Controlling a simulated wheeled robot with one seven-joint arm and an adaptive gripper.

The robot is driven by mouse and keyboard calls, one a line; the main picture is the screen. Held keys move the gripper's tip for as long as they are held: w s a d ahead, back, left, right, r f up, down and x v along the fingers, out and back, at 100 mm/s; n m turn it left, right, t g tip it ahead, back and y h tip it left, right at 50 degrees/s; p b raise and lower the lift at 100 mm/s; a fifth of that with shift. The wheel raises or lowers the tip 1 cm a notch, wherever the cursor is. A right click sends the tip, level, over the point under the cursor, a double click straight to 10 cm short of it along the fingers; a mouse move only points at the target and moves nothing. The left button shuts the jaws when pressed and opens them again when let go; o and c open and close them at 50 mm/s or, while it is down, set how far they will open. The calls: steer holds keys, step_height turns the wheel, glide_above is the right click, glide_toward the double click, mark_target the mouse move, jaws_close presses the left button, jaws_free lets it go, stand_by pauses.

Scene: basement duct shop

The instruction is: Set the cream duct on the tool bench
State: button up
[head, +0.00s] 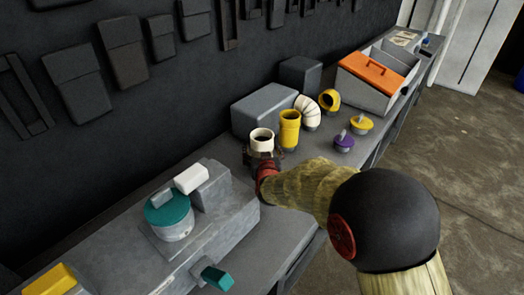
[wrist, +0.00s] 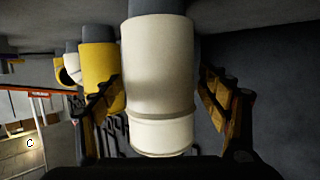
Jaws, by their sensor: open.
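The cream duct (head: 262,139) is a short straight tube standing upright on the grey tool bench (head: 278,232), near the middle of the head view. My gripper (head: 263,160) is at the duct's lower part, which it partly hides. In the wrist view the cream duct (wrist: 158,75) fills the space between the two dark fingers of my gripper (wrist: 160,92). The fingers are open, one on each side of the duct, with a visible gap at the right. I cannot tell whether the left finger touches it.
A yellow straight duct (head: 289,129) stands close to the right, with a cream elbow (head: 307,113) and a yellow elbow (head: 328,99) beyond. A grey box (head: 262,105) is behind. Purple (head: 344,142) and yellow (head: 360,124) capped pieces sit near the front edge. A teal-topped machine (head: 170,215) is left.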

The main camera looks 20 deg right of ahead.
steer(key=s+a+r+n+g+y+p, duration=0.1)
steer(key=s+a+r, duration=0.1)
steer(key=s+r, duration=0.35)
steer(key=s+a+r+g+y+p, duration=0.1)
steer(key=s+r, duration=0.1)
steer(key=s, duration=0.6)
steer(key=s+a+r+n+g+y+p, duration=0.1)
steer(key=s+a+r+g, duration=0.1)
steer(key=s+r, duration=0.35)
steer(key=s+d+g, duration=0.2)
steer(key=s, duration=0.9)
steer(key=s+d+g, duration=0.2)
steer(key=s, duration=0.9)
steer(key=shift+s+d+r+g+h, duration=0.3)
steer(key=shift+d+r+g+h, duration=0.1)
